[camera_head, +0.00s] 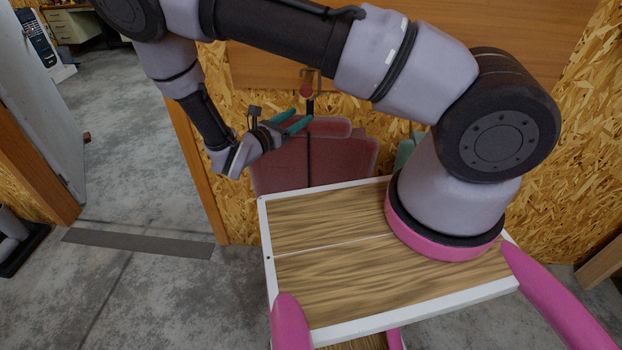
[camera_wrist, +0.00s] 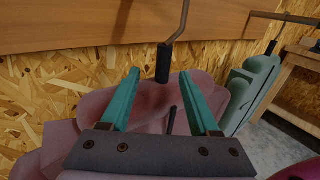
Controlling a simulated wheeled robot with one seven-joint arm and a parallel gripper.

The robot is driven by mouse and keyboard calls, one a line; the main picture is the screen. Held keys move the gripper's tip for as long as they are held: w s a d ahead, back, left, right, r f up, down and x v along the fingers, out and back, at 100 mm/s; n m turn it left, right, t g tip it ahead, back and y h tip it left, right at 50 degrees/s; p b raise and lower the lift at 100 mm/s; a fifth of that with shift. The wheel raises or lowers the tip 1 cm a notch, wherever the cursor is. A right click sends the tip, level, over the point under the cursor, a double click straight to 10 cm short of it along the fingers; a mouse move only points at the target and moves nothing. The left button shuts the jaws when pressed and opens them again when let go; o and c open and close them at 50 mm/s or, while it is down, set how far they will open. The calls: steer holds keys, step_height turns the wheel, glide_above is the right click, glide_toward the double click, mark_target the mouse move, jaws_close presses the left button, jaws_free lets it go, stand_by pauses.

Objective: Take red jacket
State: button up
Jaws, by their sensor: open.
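The red jacket (camera_head: 285,168) hangs against the chipboard wall, below a hook (camera_head: 308,90) with a dark tip. In the wrist view, the jacket (camera_wrist: 152,104) fills the space seen between and beneath the fingers. My gripper (camera_head: 298,119) is at the jacket's upper left part in the head view, and its two teal fingers are apart. In the wrist view, my gripper (camera_wrist: 160,78) points at the jacket's top, just below the hook's black tip (camera_wrist: 163,62). I cannot tell whether cloth lies between the fingers or just beyond them. My arm and the white-edged wooden top hide the jacket's lower part.
A green jacket (camera_wrist: 253,88) hangs to the right on another hook (camera_wrist: 272,46). A wooden board (camera_wrist: 90,22) runs along the wall above. A wooden bench (camera_wrist: 300,64) stands at the far right. An open doorway with grey floor (camera_head: 130,150) is at the left.

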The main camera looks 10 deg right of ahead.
mark_target(310, 110)
steer(key=shift+x, duration=2.7)
steer(key=shift+s+d, duration=0.1)
steer(key=shift+s, duration=0.05)
jaws_close()
steer(key=shift+r, duration=0.1)
